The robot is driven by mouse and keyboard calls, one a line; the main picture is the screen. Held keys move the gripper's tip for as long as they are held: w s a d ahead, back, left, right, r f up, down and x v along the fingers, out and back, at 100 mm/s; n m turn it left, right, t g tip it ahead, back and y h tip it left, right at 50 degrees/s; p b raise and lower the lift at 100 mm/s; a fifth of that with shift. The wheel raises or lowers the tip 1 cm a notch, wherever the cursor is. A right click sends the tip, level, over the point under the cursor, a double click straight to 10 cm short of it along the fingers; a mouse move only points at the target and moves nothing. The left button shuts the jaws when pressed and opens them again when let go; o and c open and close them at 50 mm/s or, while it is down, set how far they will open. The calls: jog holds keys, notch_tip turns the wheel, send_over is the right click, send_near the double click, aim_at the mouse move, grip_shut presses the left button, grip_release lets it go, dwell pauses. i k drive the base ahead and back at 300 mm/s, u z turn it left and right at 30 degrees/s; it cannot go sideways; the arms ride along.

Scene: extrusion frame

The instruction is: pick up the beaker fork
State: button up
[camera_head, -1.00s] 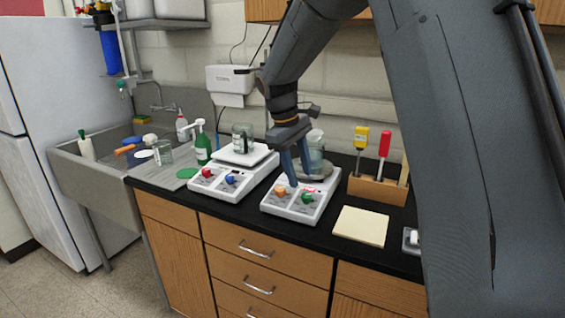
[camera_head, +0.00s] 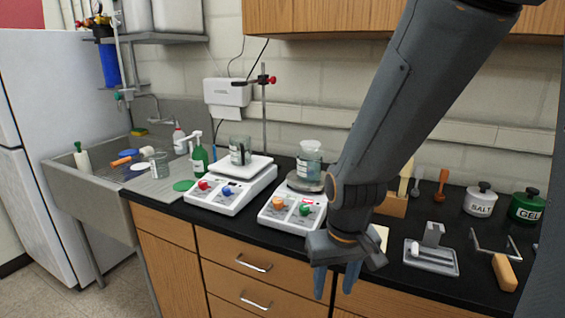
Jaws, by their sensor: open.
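The beaker fork appears to be the tool at the far right of the black counter. It has a U-shaped metal wire end and a wooden handle (camera_head: 505,272), and lies flat near the front edge. My gripper (camera_head: 337,284) points down, with its two fingers apart and nothing between them. It shows in front of the drawers, below the counter's front edge in the picture, well left of the fork. How far it stands out from the counter is hard to tell.
Two white hot plates, left (camera_head: 232,187) and right (camera_head: 287,211), each carry a glass beaker (camera_head: 240,150) (camera_head: 310,158). A grey tray with a block (camera_head: 431,256) sits left of the fork. SALT (camera_head: 480,200) and GEL (camera_head: 527,207) jars stand behind it. My arm hides part of the counter.

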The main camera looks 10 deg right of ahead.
aim_at(507, 280)
jog(key=z, duration=1.65)
jog(key=k, duration=0.3)
jog(key=z, duration=0.85)
jog(key=k, duration=0.55)
jog(key=z, duration=0.3)
jog(key=i, duration=0.25)
jog(key=z, duration=0.05)
